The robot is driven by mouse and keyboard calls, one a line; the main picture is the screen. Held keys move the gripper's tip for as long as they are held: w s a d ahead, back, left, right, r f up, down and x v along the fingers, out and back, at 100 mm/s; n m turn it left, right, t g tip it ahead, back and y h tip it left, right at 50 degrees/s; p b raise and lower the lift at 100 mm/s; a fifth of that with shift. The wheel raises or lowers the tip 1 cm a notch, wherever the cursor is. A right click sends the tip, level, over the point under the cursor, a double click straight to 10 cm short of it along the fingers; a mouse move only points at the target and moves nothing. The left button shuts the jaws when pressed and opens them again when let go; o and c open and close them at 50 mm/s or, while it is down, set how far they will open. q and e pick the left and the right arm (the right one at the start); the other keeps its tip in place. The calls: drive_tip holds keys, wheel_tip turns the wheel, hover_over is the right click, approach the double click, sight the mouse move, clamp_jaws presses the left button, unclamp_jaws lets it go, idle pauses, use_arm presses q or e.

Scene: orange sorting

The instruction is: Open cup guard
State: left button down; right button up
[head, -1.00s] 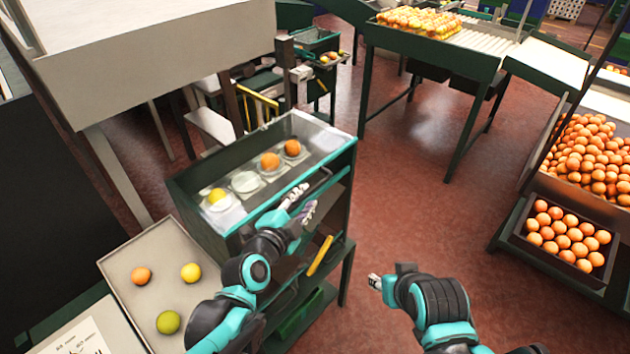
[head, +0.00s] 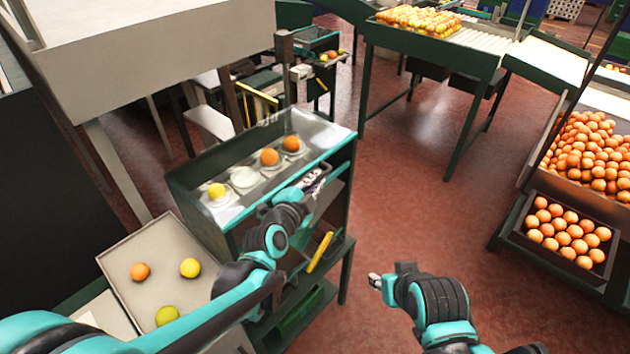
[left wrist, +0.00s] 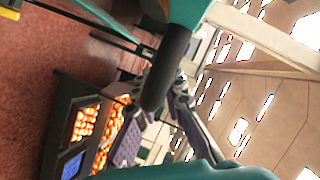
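The cup guard (head: 322,132) looks like a clear panel over a row of cups in the dark green station; its outline is faint, and I cannot tell its exact angle. Under it are a yellow fruit (head: 217,191), an empty white cup (head: 243,177) and two orange fruits (head: 269,157). My left gripper (head: 314,177) is at the station's right front edge, beside the guard. In the left wrist view its fingers (left wrist: 157,105) stand apart, with a dark cylinder in front; contact is unclear. My right gripper (head: 375,283) is right of the station, over the floor, its fingers too small to judge.
A grey tray (head: 150,255) with several loose fruits lies left of the station. A yellow bar (head: 320,252) is on the station's front. A crate of oranges (head: 520,235) stands at the right. The red floor between is clear.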

use_arm(q)
drive_tip(key=w+a+r+n+g+h+p, duration=0.1)
drive_tip(key=w+a+r+n+g+p, duration=0.15)
drive_tip(key=r+p, duration=0.65)
drive_tip(key=w+a+r+n+g+p, duration=0.1)
drive_tip(key=w+a+r+n+p, duration=0.35)
drive_tip(key=r, duration=0.75)
drive_tip(key=w+a+r+n+g+h+p, duration=0.1)
drive_tip(key=w+a+r+p, duration=0.3)
drive_tip(key=w+a, duration=0.4)
drive_tip(key=w+a+r+n+g+h+p, duration=0.2)
drive_tip(key=w+a+r+n+h+p, duration=0.1)
drive_tip(key=w+a+r, duration=0.3)
drive_tip(key=shift+w+a+r+n+p, duration=0.25)
drive_tip(key=shift+w+a+n+p, duration=0.6)
drive_tip(key=shift+w+a, duration=0.3)
drive_tip(key=c, duration=1.6)
unclamp_jaws()
